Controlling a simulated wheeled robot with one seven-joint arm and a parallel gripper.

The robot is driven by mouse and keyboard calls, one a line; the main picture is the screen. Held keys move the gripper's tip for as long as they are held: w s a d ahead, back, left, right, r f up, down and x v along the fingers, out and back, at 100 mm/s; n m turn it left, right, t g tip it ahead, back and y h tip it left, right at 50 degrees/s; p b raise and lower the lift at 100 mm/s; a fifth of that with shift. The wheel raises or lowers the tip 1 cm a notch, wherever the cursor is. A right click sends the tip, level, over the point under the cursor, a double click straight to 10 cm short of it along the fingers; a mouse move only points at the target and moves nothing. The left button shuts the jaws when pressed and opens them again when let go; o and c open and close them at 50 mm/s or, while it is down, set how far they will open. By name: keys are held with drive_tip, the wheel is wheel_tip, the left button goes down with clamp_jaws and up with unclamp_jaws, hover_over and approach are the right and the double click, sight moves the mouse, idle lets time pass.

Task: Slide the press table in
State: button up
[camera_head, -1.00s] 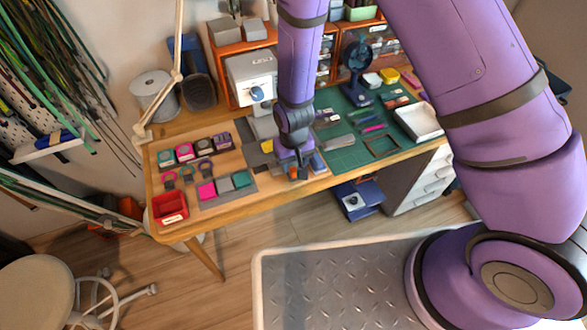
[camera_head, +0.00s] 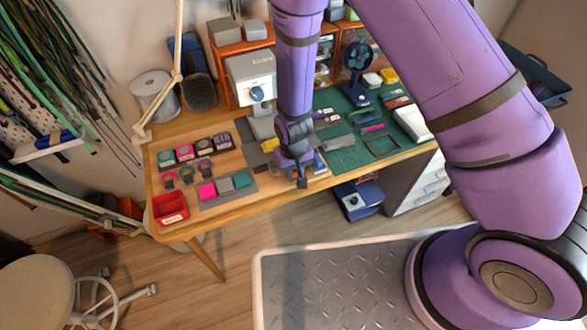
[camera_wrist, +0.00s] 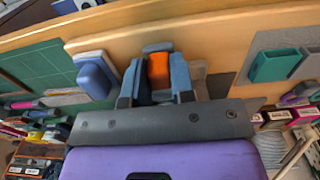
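The press (camera_head: 248,80), a pale machine with a blue round knob, stands at the back of the workbench. My gripper (camera_head: 301,181) is low at the bench's front edge, before the press. In the wrist view its two blue-grey fingers (camera_wrist: 157,66) stand apart. An orange piece (camera_wrist: 158,72), perhaps the press table's handle, is between them. I cannot tell whether both fingers touch it. The rest of the press table is hidden by my arm and gripper.
A blue block (camera_wrist: 96,74) on a grey pad is close beside the fingers. Pink, grey and teal tiles (camera_head: 225,187) lie left on the bench; a red bin (camera_head: 171,210) is at its corner. A green mat (camera_head: 350,157) and fan (camera_head: 358,58) are right.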

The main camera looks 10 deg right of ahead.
drive_tip(key=w, duration=0.2)
drive_tip(key=w+a, duration=0.1)
drive_tip(key=w, duration=0.2)
drive_tip(key=w+a, duration=0.1)
drive_tip(key=w, duration=0.2)
drive_tip(key=shift+w+a, duration=0.25)
clamp_jaws()
drive_tip(key=o, duration=0.9)
unclamp_jaws()
drive_tip(key=shift+c, duration=0.2)
drive_tip(key=shift+r, duration=0.15)
wheel_tip(320, 180, up, 10)
drive_tip(key=shift+r, duration=0.25)
